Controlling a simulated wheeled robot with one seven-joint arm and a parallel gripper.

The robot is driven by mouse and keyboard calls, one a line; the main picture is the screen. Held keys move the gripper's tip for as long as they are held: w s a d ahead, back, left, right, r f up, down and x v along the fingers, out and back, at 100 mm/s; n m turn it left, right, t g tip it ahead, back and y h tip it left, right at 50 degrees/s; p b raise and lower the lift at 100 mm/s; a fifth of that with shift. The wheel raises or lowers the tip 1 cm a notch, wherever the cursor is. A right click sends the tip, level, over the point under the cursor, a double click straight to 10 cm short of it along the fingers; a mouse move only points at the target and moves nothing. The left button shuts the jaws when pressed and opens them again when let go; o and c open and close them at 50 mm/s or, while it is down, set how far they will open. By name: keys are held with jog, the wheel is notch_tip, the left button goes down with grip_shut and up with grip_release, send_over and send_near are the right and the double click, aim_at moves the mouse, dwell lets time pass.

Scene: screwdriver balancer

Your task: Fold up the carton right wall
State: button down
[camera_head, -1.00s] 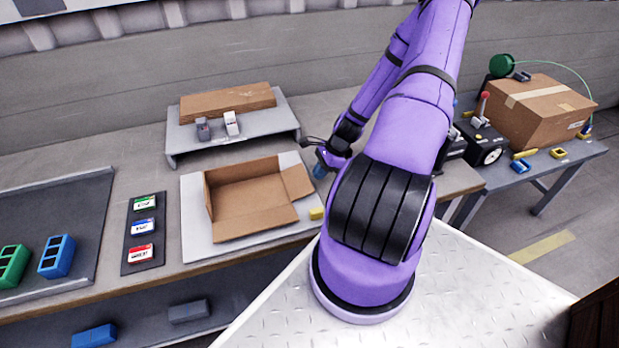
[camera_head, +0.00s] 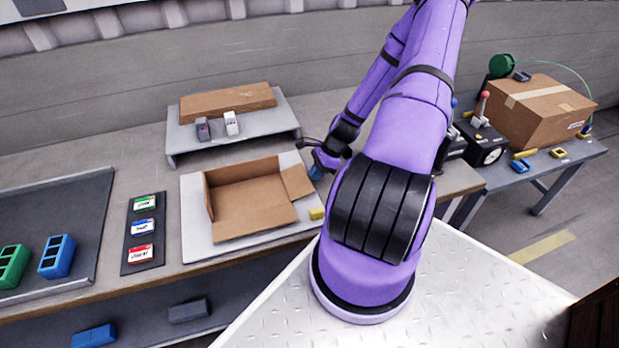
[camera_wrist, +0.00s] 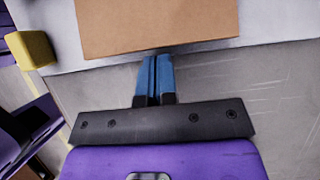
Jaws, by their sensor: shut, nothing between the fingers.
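The open carton (camera_head: 250,222) sits on a pale board on the workbench. Its left and back walls stand up, while its right wall (camera_head: 297,182) leans outward at the right side. A brown cardboard panel, which looks like this right wall (camera_wrist: 155,22), fills the top of the wrist view. My gripper (camera_wrist: 156,60) is shut and empty, its blue fingers together just beside the panel's near edge. I cannot tell if they touch it. In the head view my gripper (camera_head: 315,173) is right of the carton, partly hidden by my arm.
A yellow block (camera_head: 317,213) lies at the board's right front corner and also shows in the wrist view (camera_wrist: 36,49). A grey raised stand (camera_head: 240,133) with flat cardboard is behind the carton. A label holder (camera_head: 143,258) is to its left.

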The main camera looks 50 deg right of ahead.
jog(key=shift+r, duration=0.15)
jog(key=shift+w+a+r, duration=0.15)
jog(key=shift+a+r, duration=0.05)
jog(key=shift+r, duration=0.55)
jog(key=shift+a+r, duration=0.1)
jog(key=shift+r, duration=0.05)
jog(key=shift+w+a+r, duration=0.3)
jog(key=shift+a+r, duration=0.2)
jog(key=shift+r, duration=0.2)
jog(key=shift+w+a+r, duration=0.1)
jog(key=shift+a, duration=0.05)
jog(key=shift+w+a+r, duration=0.2)
jog(key=shift+a+r, duration=0.2)
jog(key=shift+r, duration=0.1)
